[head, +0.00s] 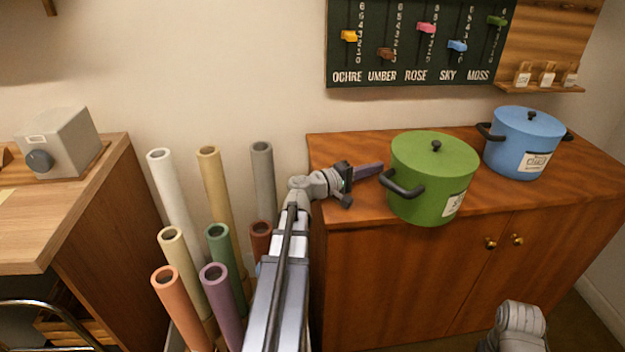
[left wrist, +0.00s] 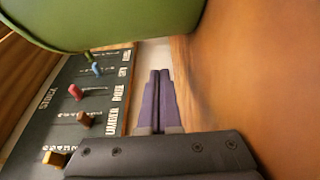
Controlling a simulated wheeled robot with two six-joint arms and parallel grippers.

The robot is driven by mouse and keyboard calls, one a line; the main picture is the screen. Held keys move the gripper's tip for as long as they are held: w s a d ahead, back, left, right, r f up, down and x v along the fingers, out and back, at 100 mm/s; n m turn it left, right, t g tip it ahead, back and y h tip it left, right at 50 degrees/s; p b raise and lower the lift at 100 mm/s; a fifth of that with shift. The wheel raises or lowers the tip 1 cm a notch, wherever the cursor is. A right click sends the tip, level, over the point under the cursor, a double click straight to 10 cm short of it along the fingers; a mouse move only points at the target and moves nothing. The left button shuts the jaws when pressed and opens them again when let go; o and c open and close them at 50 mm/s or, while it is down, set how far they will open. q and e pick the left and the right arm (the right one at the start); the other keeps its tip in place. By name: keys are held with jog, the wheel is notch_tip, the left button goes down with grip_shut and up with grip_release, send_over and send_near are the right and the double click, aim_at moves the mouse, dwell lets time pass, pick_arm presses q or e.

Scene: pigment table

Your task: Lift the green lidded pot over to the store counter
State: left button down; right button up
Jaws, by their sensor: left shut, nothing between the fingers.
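The green lidded pot (head: 430,174) stands upright on the wooden cabinet top (head: 350,208), its lid on, with a dark knob and a dark handle on its left side. A white label is on its front right. In the left wrist view the pot (left wrist: 110,22) fills the upper left. My left gripper (head: 376,169) is shut and empty, low over the cabinet top just left of the pot; its purple fingers (left wrist: 160,88) show together in the left wrist view. I cannot tell whether they touch the pot. The far handle is hidden. My right gripper is out of view.
A blue lidded pot (head: 524,145) stands right of the green pot. Several coloured tubes (head: 218,262) stand left of the cabinet. A wooden table (head: 62,208) with a grey box (head: 62,139) is farther left. A dark slider board (head: 415,45) hangs behind.

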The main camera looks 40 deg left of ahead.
pick_arm(q)
jog(key=v, duration=1.9)
jog(key=shift+s+d, duration=0.25)
jog(key=shift+s, duration=0.1)
